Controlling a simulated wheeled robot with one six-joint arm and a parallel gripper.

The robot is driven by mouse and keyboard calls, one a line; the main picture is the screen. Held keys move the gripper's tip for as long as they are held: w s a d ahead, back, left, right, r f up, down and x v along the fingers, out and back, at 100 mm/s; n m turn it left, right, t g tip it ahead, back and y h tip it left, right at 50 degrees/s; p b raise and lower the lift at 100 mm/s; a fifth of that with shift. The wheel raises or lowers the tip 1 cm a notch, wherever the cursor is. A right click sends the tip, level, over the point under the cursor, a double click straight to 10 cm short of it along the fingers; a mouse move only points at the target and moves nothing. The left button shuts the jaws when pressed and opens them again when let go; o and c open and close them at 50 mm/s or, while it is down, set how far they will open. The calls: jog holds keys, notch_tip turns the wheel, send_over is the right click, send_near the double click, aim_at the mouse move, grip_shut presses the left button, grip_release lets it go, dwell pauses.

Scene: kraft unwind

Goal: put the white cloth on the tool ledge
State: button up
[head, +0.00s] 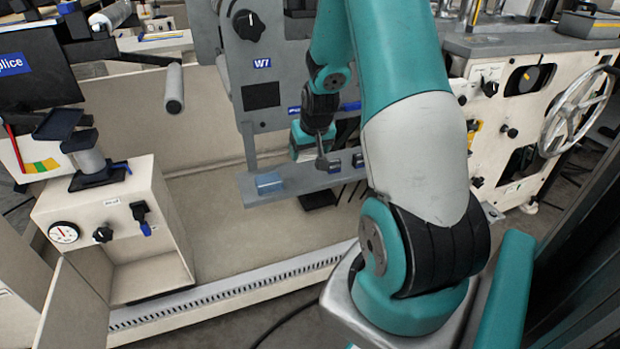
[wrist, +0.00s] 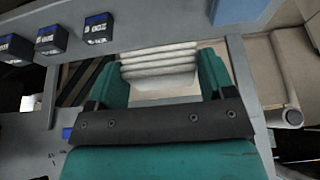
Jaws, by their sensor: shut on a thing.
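The white cloth (wrist: 158,66), a folded stack of several layers, is between the teal fingers of my gripper (wrist: 160,76) in the wrist view. My gripper is shut on it. The grey tool ledge (head: 300,181) runs below the W1 panel in the head view, and my gripper (head: 308,150) is over or just behind it. The ledge also shows in the wrist view (wrist: 155,24), beyond the cloth. I cannot tell whether the cloth touches the ledge. The cloth is not clearly visible in the head view.
A blue block (head: 269,182) sits at the ledge's left end. Small dark labelled blocks (wrist: 95,29) stand in a row along it. Bare ledge lies between them. The grey W1 panel (head: 262,60) rises behind. A cream machine with a handwheel (head: 577,110) stands at right.

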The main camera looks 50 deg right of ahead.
aim_at(308, 182)
notch_tip(308, 182, down, 8)
jog(key=shift+f+b, duration=0.25)
jog(key=shift+b, duration=0.45)
jog(key=shift+f, duration=0.1)
